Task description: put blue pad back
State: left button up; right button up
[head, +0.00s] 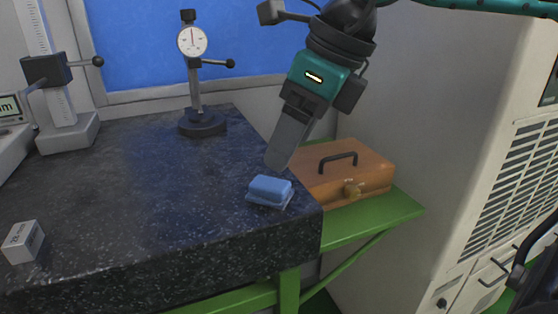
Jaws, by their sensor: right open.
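The blue pad (270,190) lies flat on the dark speckled granite slab (150,205), close to its right front corner. My right gripper (280,158) hangs just above and slightly right of the pad, with its fingers pointing down. It is open and holds nothing; from this side the fingers overlap, so the gap between them is hidden. A wooden case (345,172) with a black handle and a brass clasp sits right of the slab on a green stand, behind and beside my right gripper. My left gripper is not in the head view.
A dial gauge on a stand (203,124) is at the slab's back edge. A height gauge (65,130) stands at the back left. A small grey block (22,242) lies at the front left. A beige cabinet (450,150) rises at right. The slab's middle is clear.

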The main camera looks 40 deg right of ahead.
jog(key=v, duration=0.5)
jog(key=shift+f, duration=0.1)
dwell(0.3)
